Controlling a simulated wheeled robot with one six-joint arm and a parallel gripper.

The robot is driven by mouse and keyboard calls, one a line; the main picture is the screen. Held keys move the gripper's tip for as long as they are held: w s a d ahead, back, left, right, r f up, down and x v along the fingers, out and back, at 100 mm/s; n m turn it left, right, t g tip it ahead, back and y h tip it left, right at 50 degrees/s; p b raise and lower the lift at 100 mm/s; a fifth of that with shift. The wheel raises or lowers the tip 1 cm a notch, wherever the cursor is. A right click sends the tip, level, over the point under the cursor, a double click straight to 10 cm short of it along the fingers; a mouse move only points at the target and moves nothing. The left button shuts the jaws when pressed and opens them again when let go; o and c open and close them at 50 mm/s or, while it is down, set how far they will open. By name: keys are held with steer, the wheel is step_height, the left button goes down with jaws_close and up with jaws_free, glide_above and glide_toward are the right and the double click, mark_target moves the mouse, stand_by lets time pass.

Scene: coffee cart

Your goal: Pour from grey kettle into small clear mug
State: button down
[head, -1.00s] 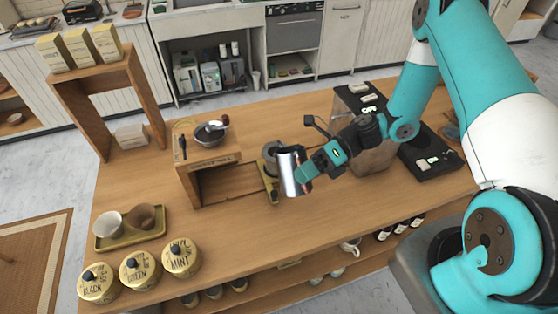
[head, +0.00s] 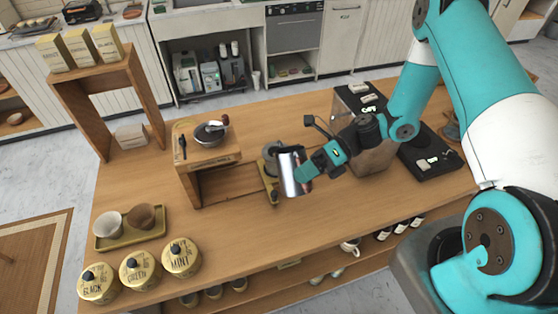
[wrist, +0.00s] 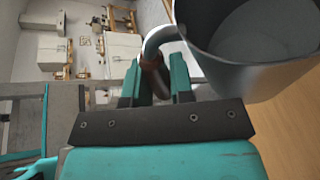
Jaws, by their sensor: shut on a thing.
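The grey kettle (head: 291,172) is a shiny metal vessel held above the counter in the middle of the head view. My gripper (head: 308,173) is shut on its handle from the right. In the wrist view the kettle (wrist: 262,50) fills the upper right, and its handle (wrist: 153,72) sits between the fingers of my gripper (wrist: 158,80). The kettle looks close to upright, and I cannot tell how full it is. Behind it, partly hidden, a small grey vessel (head: 270,152) stands on a yellowish tray (head: 267,188). I cannot make out the small clear mug.
A wooden stand (head: 206,157) with a dark bowl (head: 211,132) is left of the kettle. A tray (head: 130,240) with two cups and several tins (head: 181,258) are at the left. A dark machine (head: 372,155) stands to the right. The front middle counter is clear.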

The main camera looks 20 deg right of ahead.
steer(key=shift+s+f+n+b, duration=0.2)
steer(key=shift+f+b, duration=0.15)
steer(key=shift+f, duration=0.15)
steer(key=shift+s+f+n+b, duration=0.1)
steer(key=shift+f+n+b, duration=0.15)
steer(key=shift+f, duration=0.25)
steer(key=shift+r, duration=0.1)
steer(key=shift+w+r+p, duration=0.1)
steer(key=shift+r+p, duration=0.25)
steer(key=shift+p, duration=0.2)
steer(key=shift+r+m, duration=0.1)
steer(key=shift+m, duration=0.15)
steer(key=shift+w+r+p, duration=0.15)
steer(key=shift+r+p, duration=0.15)
steer(key=shift+p, duration=0.15)
stand_by(0.5)
steer(key=shift+w+r+m+p, duration=0.25)
steer(key=shift+r+m+p, duration=0.15)
steer(key=shift+r+p, duration=0.25)
steer(key=shift+f, duration=0.1)
stand_by(1.7)
